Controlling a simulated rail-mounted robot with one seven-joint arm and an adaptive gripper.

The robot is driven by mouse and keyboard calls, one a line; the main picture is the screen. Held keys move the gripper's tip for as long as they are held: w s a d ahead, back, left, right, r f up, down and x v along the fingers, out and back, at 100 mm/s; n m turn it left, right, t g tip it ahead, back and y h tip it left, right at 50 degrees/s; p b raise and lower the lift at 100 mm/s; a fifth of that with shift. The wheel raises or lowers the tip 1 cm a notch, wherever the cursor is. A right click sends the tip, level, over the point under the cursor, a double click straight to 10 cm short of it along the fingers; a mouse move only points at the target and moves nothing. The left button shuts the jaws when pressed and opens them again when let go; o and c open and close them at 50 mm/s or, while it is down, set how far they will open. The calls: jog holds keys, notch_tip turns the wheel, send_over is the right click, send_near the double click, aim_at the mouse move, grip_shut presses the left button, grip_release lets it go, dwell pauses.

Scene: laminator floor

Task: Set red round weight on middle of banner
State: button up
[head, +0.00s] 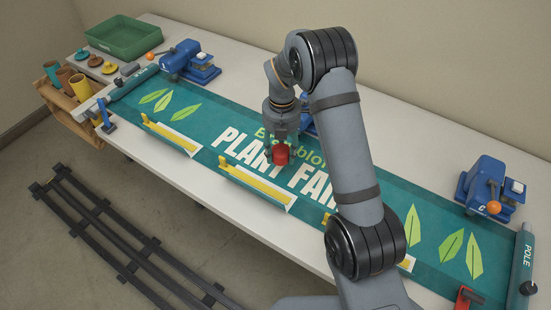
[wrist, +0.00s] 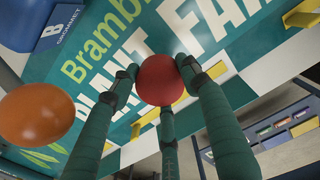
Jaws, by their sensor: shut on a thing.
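The red round weight (head: 281,155) is held in my gripper (head: 281,147) over the middle part of the green banner (head: 218,113), by the words "PLANT FAIR". In the wrist view the weight (wrist: 160,80) sits between my three green fingers (wrist: 160,84), which are closed around it. The banner (wrist: 110,22) shows beneath it. I cannot tell whether the weight's underside touches the banner. My arm hides part of the banner's lettering to the right of the weight.
Blue machines stand at the back left (head: 190,62), behind my gripper (head: 307,122) and at the right (head: 488,187). An orange knob (wrist: 36,115) is close in the wrist view. Yellow-and-white strips (head: 258,187) line the front edge. A green tray (head: 124,37) stands far left.

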aim_at(276, 169)
jog(key=shift+w+a+f, duration=0.15)
jog(key=shift+a+f, duration=0.25)
jog(key=shift+a, duration=0.3)
jog(key=shift+f+p, duration=0.6)
jog(key=shift+f, duration=1.45)
jog(key=shift+f, duration=0.1)
jog(key=shift+f, duration=0.15)
jog(key=o, duration=1.4)
jog(key=shift+c, duration=0.2)
jog(key=shift+o, duration=0.5)
notch_tip(276, 169, up, 12)
jog(key=shift+r+b, duration=0.25)
jog(key=shift+b, duration=0.55)
